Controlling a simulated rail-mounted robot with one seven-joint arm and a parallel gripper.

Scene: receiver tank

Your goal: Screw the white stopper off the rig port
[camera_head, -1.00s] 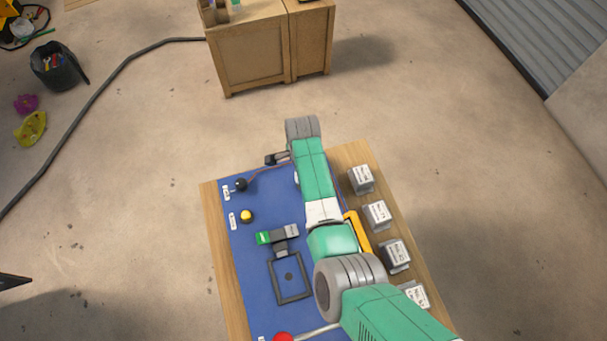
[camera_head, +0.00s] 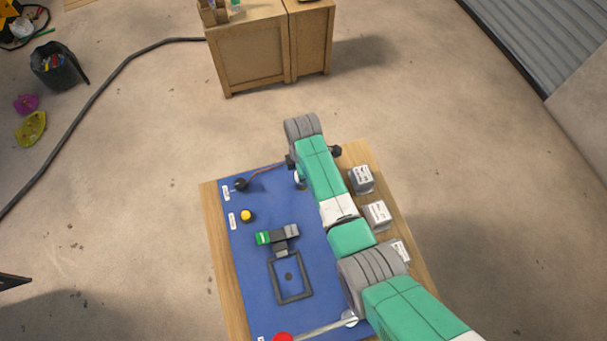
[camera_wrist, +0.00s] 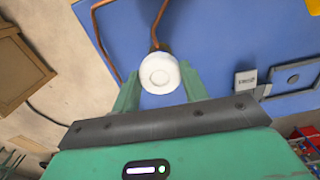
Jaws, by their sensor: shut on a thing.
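The white stopper (camera_wrist: 160,73) is a round white cap with a ring on its face, seen face-on in the wrist view. My gripper (camera_wrist: 161,84) has its green fingers on either side of the stopper and is shut on it. A copper pipe (camera_wrist: 158,20) runs up to just behind the stopper. The port itself is hidden behind the stopper, so I cannot tell how far it is seated. In the head view my arm covers most of the gripper above the upper part of the blue panel (camera_head: 262,200).
The panel lies on a wooden table (camera_head: 215,230). It carries a black knob (camera_head: 241,185), a yellow button (camera_head: 246,216), a green-and-grey part (camera_head: 277,236), a dark frame (camera_head: 290,280) and a red knob (camera_head: 283,337). Labelled grey blocks (camera_head: 361,179) line the right edge. A wooden cabinet (camera_head: 252,58) stands beyond.

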